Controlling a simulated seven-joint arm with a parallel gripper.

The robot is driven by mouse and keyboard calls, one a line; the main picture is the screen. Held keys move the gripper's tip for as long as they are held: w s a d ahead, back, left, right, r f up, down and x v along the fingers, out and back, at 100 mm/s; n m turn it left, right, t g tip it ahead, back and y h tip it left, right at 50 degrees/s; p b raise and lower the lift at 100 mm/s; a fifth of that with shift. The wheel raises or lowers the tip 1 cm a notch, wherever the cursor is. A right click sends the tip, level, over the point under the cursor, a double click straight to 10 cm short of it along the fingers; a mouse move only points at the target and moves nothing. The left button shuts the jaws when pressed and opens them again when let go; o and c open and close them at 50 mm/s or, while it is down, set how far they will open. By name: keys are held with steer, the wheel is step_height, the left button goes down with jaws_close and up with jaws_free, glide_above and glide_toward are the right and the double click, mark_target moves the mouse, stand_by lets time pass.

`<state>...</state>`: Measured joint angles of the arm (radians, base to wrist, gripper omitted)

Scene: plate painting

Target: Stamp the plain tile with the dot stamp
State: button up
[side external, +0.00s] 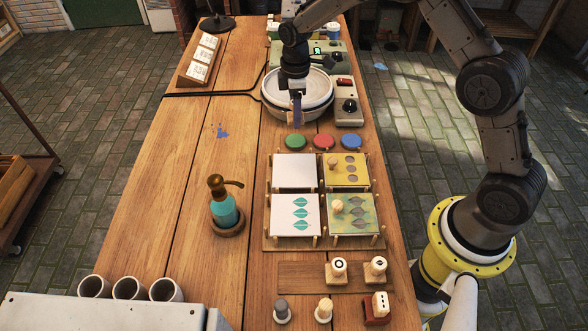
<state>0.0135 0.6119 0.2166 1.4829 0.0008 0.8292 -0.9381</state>
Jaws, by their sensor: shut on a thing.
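The plain white tile (293,172) lies bare in the far left place of a wooden rack (272,242). My gripper (297,116) is beyond it, pointing down in front of a white round basin (327,88). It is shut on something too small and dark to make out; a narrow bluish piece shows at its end. Green (296,141), red (324,142) and blue (350,142) round pads sit between the basin and the rack. Two stamps with round marks, one left (336,270) and one right (375,268), stand on a near board. I cannot tell which is the dot stamp.
A yellow stencil (340,181), a leaf-printed tile (281,222) and a leaf stencil (341,228) fill the other rack places. A teal bottle (224,211) stands left. Cups (128,289) and several small knobbed pieces stand near the front. A blue smear (221,131) marks the table.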

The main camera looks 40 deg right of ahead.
steer(key=s+a+m, duration=0.1)
steer(key=s+a, duration=0.1)
steer(key=s, duration=0.1)
steer(key=n, duration=0.1)
glide_toward(295, 170)
steer(key=shift+w+d+r, duration=0.1)
steer(key=shift+d+r, duration=0.05)
steer(key=shift+f, duration=2.95)
steer(key=shift+f, duration=0.6)
steer(key=shift+r, duration=3.6)
